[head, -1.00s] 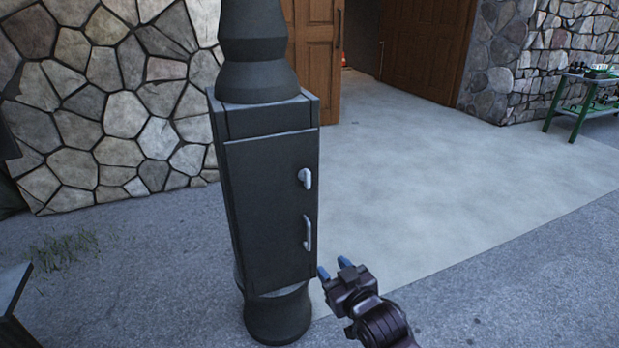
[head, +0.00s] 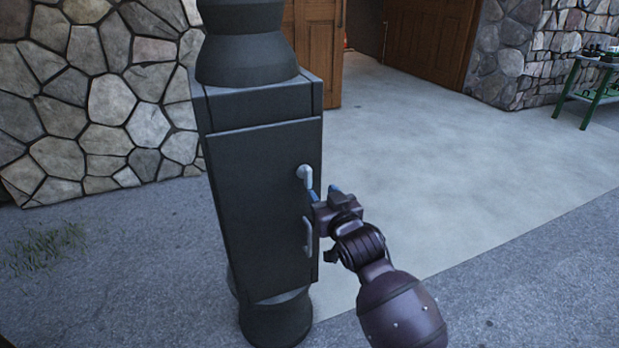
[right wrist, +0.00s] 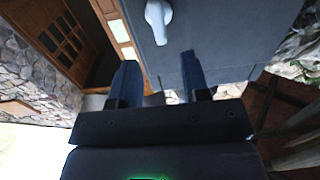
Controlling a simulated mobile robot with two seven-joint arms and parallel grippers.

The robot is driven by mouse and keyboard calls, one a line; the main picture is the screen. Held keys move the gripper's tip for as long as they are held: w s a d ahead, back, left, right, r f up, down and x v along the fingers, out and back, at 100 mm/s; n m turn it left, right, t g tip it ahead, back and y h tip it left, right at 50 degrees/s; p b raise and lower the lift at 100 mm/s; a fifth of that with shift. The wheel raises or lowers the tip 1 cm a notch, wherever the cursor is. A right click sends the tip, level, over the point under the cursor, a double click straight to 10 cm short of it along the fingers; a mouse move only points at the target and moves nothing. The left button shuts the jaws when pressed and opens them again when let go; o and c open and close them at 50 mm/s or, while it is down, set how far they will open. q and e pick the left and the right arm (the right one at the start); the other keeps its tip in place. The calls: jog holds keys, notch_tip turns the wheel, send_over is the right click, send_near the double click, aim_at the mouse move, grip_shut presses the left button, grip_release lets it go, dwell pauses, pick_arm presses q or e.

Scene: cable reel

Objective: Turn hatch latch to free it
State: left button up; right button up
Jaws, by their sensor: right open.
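The hatch (head: 262,215) is a dark grey upright door on the front of a dark column, and it looks closed. Its light grey latch (head: 306,176) sits at the upper right of the door. A light grey handle (head: 308,235) is below it. My right gripper (head: 325,194) is open and empty, just right of and slightly below the latch. In the right wrist view the latch (right wrist: 158,18) lies ahead of the two blue fingertips, between their lines and apart from them. My left gripper is not in view.
A stone wall (head: 110,105) stands behind at left. Wooden doors (head: 425,42) stand open at the back, and a green table (head: 597,85) is at far right. The pale concrete floor (head: 450,140) right of the column is clear.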

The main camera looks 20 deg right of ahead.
aim_at(310, 178)
jog(key=w, duration=0.2)
jog(key=w+b, duration=0.1)
jog(key=w, duration=0.4)
jog(key=shift+w+a+f+b, duration=0.1)
jog(key=shift+f+b, duration=0.15)
jog(key=shift+b, duration=0.05)
jog(key=shift+w+r, duration=0.1)
jog(key=shift+w, duration=0.5)
jog(key=shift+r, duration=0.1)
grip_shut()
